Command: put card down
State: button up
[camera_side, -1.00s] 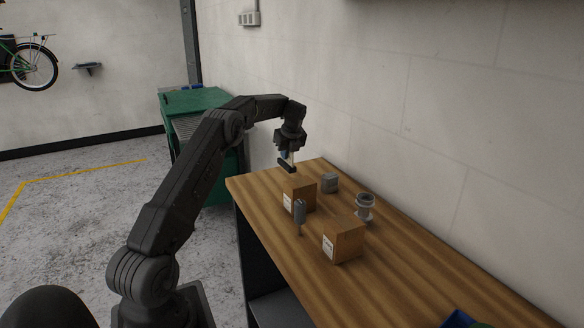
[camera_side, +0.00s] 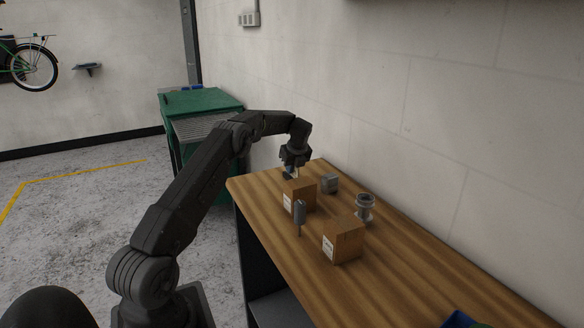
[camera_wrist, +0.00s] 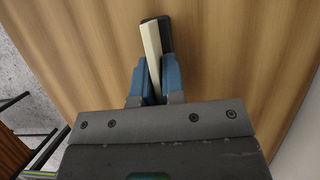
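The card (camera_wrist: 151,40) shows in the wrist view as a narrow cream strip seen nearly edge-on, slightly tilted, with a dark piece (camera_wrist: 166,35) right beside it. My gripper's two blue fingers (camera_wrist: 154,80) are closed on the card's near end, and the card sticks out beyond the fingertips over the wooden table. In the side view my gripper (camera_side: 290,172) points down low over the table's far end, behind a cardboard box. The card's bottom is hidden there, so I cannot tell whether it touches the wood.
On the wooden table (camera_side: 420,275) stand two cardboard boxes (camera_side: 301,196) (camera_side: 345,241), a grey block (camera_side: 330,183), a grey flanged part (camera_side: 364,207) and an upright grey tool (camera_side: 299,213). The wall runs along the right side. A green cabinet (camera_side: 205,103) stands behind.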

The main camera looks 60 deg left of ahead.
jog(key=o, duration=0.4)
jog(key=shift+c, duration=0.2)
jog(key=v, duration=1.2)
jog(key=s+d+r+n+t, duration=0.1)
jog(key=s+d+r+n, duration=0.2)
jog(key=d, duration=0.5)
jog(key=s+d+r+n+t+h, duration=0.1)
jog(key=s+d+r+n, duration=0.1)
jog(key=d+r, duration=0.45)
jog(key=s+d+r+n+t, duration=0.1)
jog(key=s+d+r+n, duration=0.15)
jog(key=d, duration=0.75)
jog(key=s+d+f+n+t+h, duration=0.1)
jog(key=s+d+f+n, duration=0.2)
jog(key=s+d, duration=0.6)
jog(key=s+d+f+n+t+h, duration=0.1)
jog(key=s+d+f+n+h, duration=0.1)
jog(key=s+d+n, duration=0.5)
jog(key=s+d+f, duration=0.1)
jog(key=s+d, duration=0.1)
jog(key=s, duration=0.3)
jog(key=shift+f+t, duration=0.3)
jog(key=shift+f, duration=0.05)
jog(key=shift+s+n, duration=0.1)
jog(key=shift+n, duration=0.15)
